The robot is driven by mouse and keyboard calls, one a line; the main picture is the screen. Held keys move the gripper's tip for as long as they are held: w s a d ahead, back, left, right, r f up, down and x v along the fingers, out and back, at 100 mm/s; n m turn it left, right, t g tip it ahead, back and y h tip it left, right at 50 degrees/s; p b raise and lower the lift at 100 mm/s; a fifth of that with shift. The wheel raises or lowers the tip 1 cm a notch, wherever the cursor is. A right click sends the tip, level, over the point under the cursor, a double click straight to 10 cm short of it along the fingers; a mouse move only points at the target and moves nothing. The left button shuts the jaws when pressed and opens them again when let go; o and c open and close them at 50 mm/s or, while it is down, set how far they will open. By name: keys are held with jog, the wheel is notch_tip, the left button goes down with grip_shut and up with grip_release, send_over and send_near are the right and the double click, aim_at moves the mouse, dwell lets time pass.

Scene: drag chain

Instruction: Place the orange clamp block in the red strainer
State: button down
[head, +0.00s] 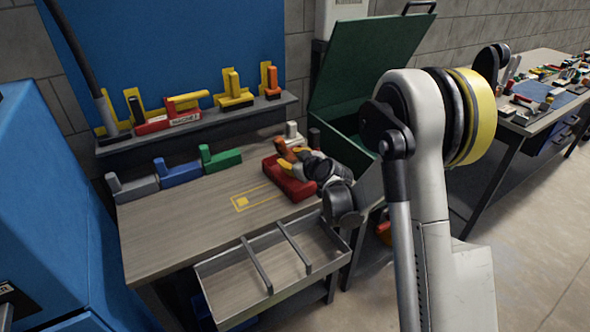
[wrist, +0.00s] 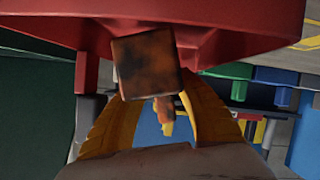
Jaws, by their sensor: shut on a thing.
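The orange clamp block (wrist: 147,62) is a worn, dark-smudged block held between my gripper's yellow fingers (wrist: 160,108) in the wrist view. In the head view, the orange block (head: 284,148) and my gripper (head: 292,156) show just above and behind the red strainer (head: 288,186). The strainer sits on the workbench near its right end. It also fills the top of the wrist view (wrist: 230,18), close beyond the block. My gripper and wrist hide part of the strainer's inside. I cannot tell whether the block touches it.
Grey (head: 132,187), blue (head: 178,171) and green (head: 221,158) blocks stand along the bench's back. A shelf (head: 200,122) above holds yellow and red pieces. An open green box (head: 358,75) stands at right. A divided tray (head: 272,268) juts out in front.

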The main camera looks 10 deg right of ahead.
jog(key=shift+w+d+f+b, duration=0.1)
jog(key=shift+d+f+b, duration=0.15)
jog(key=shift+f+b, duration=0.3)
jog(key=shift+d+f+b, duration=0.25)
jog(key=shift+f+b, duration=0.1)
jog(key=shift+f, duration=0.25)
jog(key=shift+w+d+m+y+b, duration=0.2)
jog(key=shift+d+m+y+b, duration=0.15)
jog(key=shift+m+y+b, duration=0.4)
jog(key=shift+d+r+m+y+b, duration=0.1)
jog(key=shift+d+m+y+b, duration=0.15)
jog(key=shift+m+b, duration=0.25)
jog(key=shift+a+f, duration=0.2)
jog(key=shift+f, duration=0.3)
jog(key=shift+f, duration=0.15)
jog(key=c, duration=1)
grip_release()
jog(key=shift+o, duration=0.2)
